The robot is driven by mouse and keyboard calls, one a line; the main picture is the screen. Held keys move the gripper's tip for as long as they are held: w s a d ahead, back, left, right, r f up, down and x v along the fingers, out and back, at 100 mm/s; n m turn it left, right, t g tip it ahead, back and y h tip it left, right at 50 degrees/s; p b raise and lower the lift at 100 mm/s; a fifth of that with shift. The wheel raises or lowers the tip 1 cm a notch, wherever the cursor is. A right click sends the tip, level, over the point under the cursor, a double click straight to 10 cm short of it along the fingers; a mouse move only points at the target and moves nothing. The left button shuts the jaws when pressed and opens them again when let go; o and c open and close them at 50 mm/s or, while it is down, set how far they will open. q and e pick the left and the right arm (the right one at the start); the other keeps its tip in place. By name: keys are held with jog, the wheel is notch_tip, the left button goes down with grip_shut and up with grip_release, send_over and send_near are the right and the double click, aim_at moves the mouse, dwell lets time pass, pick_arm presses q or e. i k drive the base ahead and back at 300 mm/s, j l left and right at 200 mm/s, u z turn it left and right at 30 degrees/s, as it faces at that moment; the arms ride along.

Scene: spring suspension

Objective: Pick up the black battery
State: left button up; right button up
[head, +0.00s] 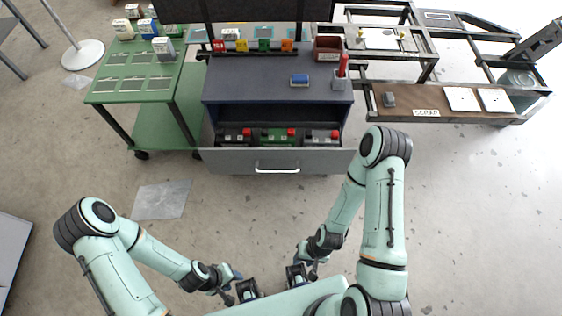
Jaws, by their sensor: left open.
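Three batteries lie side by side in the open drawer (220,160) of the dark workbench. The left one (235,138) looks black with a red cap on top. The middle one is a green battery (277,138). The right one is a dark grey battery (321,138), also with red on it. My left gripper (238,291) is low in the picture, open, and far from the drawer. My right gripper (298,273) is also low in the picture and away from the drawer; its jaws are too small to read. Neither gripper touches a battery.
A green cart (137,88) with boxes stands left. A brown shelf (450,104) is at right. The floor before the drawer is clear except for a grey floor plate (161,199).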

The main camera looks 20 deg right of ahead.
aim_at(227, 138)
jog(key=j+z, duration=0.15)
jog(key=z, duration=0.4)
jog(key=i+j+z, duration=0.1)
jog(key=j+z, duration=0.15)
jog(key=j, duration=0.3)
jog(key=i+j+z, duration=0.1)
jog(key=j+z, duration=0.2)
jog(key=j, duration=0.25)
jog(key=j+z, duration=0.15)
jog(key=j, duration=0.9)
